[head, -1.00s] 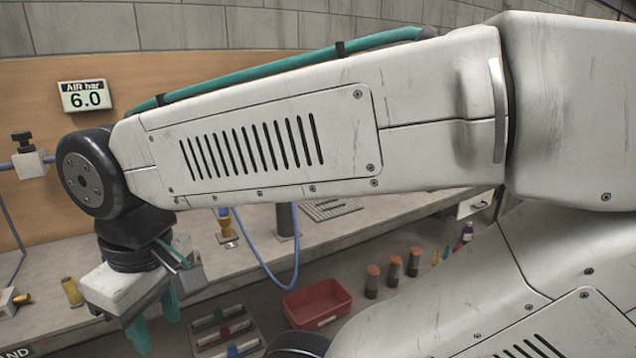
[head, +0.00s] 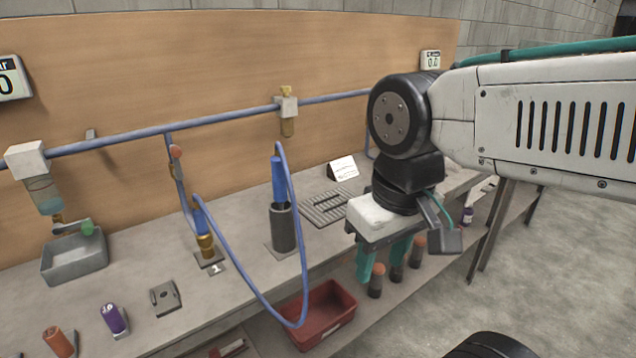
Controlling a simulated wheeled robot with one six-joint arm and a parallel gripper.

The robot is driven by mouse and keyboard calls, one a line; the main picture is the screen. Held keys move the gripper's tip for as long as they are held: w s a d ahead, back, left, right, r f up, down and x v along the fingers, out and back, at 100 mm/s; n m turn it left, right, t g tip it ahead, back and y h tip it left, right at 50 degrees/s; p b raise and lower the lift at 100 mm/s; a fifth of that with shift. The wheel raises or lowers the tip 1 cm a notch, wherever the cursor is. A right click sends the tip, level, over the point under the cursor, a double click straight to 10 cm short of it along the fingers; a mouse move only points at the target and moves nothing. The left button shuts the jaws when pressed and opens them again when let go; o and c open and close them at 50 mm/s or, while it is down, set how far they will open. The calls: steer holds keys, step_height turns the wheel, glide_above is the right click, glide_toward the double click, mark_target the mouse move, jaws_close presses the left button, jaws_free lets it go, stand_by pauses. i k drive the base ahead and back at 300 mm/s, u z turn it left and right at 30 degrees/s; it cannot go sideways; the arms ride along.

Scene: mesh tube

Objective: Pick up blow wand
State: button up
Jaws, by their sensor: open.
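The blow wand (head: 278,180) has a blue handle and stands upright in a dark cylindrical holder (head: 284,229) on the workbench. Its lower end is hidden inside the holder. My gripper (head: 382,268), with teal fingers pointing down, is open and empty. It appears to the right of the wand in the head view, apart from it.
A red bin (head: 325,318) and orange-capped bottles (head: 376,280) sit on the lower shelf. A grey basin (head: 74,258), purple can (head: 114,319) and orange can (head: 59,343) are at left.

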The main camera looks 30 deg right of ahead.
mark_target(280, 186)
steer(key=z, duration=0.85)
steer(key=k, duration=1.1)
steer(key=u, duration=1.05)
steer(key=i, duration=0.5)
steer(key=z, duration=0.05)
